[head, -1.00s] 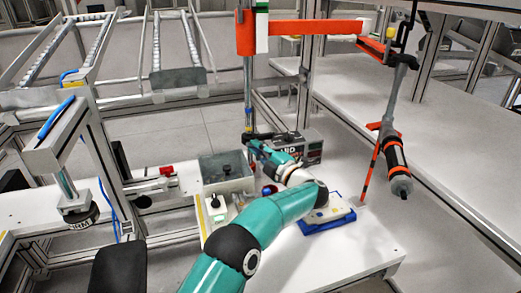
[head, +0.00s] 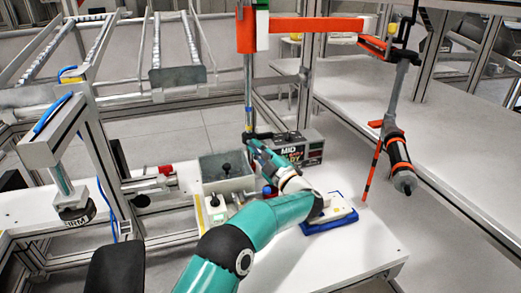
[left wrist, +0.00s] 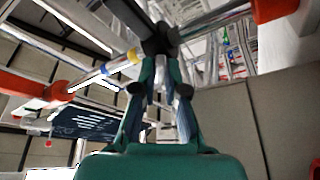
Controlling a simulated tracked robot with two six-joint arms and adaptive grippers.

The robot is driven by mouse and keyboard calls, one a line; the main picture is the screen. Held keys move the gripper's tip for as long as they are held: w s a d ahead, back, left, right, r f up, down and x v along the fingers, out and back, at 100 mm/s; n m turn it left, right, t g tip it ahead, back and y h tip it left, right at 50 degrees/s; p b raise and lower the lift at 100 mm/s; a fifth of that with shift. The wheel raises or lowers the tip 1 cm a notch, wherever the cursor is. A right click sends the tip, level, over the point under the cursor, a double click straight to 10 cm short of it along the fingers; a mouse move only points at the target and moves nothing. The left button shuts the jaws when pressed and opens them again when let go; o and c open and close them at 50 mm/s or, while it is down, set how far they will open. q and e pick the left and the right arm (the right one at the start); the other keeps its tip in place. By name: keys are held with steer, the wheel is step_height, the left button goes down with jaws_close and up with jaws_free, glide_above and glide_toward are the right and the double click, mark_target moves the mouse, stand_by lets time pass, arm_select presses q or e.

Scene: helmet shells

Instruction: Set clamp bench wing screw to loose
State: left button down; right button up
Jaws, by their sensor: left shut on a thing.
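My left gripper (head: 253,147) reaches the dark fitting on a thin upright post (head: 249,98) at the back of the white bench. In the left wrist view, the left gripper (left wrist: 161,62) has both fingers closed around a black part with stubby arms (left wrist: 160,38), which looks like the wing screw. The fingers hide part of it, and I cannot tell how far it is turned. The post (left wrist: 110,69), with blue, white and yellow bands, runs slantwise beside it. My right gripper is not in view.
A dark control box (head: 296,148) stands right of the gripper. A grey metal box (head: 226,172) is left of it. An orange beam (head: 290,27) crosses above, and a tool (head: 397,150) hangs at the right.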

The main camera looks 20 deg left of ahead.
arm_select(q)
steer(key=c, duration=1.2)
jaws_free()
steer(key=shift+w+a, duration=0.1)
steer(key=shift+a, duration=0.05)
